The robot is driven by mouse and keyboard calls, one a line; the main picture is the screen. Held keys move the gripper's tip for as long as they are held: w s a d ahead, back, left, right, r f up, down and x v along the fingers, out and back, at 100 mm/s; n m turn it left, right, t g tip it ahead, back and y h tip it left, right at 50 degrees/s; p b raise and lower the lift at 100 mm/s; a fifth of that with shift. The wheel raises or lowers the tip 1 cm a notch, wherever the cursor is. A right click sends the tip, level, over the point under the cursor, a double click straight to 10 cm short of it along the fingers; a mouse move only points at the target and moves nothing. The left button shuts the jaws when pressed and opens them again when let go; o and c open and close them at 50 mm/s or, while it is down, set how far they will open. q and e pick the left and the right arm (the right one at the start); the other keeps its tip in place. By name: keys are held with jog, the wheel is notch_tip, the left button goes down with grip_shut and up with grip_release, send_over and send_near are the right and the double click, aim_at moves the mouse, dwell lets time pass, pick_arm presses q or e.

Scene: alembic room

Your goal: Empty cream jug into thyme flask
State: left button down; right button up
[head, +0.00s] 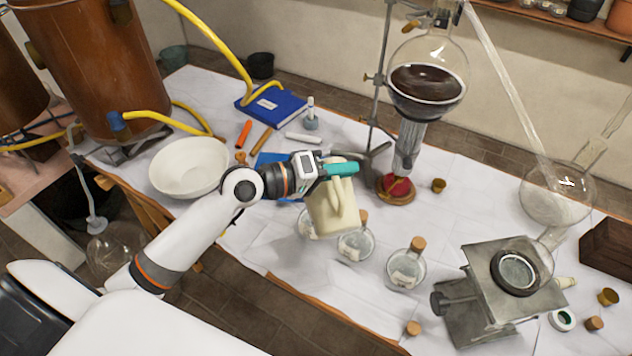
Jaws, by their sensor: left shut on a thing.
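My left gripper (338,170) is shut on the cream jug (326,215), its teal fingertips at the jug's upper part. The jug is held over the white table, slightly tilted in the picture, its handle facing me; its contents are hidden. Behind and below it are small clear labelled flasks: one mostly hidden by the jug (304,224), one with a cork partly behind it (356,244), and a corked one to the right (406,268). The labels are too small to read, so I cannot tell which is the thyme flask. My right gripper is out of view.
A distilling stand (380,80) with a round flask of dark liquid (427,85) rises behind. A metal jack (478,308) stands at right. A white bowl (190,167) and blue book (272,106) lie left. Loose corks (413,328) lie near the front edge.

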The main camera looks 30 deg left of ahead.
pick_arm(q)
jog(key=shift+w+a+r+n+p, duration=0.4)
jog(key=shift+w+r+p, duration=0.05)
jog(key=shift+r+p, duration=0.1)
dwell(2.2)
jog(key=shift+w+a+r+n+g+p, duration=0.45)
jog(key=shift+w+a+n+p, duration=0.1)
jog(key=shift+w+a+n, duration=0.15)
dwell(1.3)
jog(key=shift+w+a+r, duration=0.2)
jog(key=shift+w+r, duration=0.05)
jog(key=shift+w, duration=0.05)
jog(key=shift+w+a+r+n+h+p, duration=0.15)
jog(key=shift+w+a+n+h+p, duration=0.2)
jog(key=shift+w+a+n, duration=0.2)
jog(key=shift+d, duration=0.1)
jog(key=shift+s+d, duration=0.1)
jog(key=shift+s, duration=0.05)
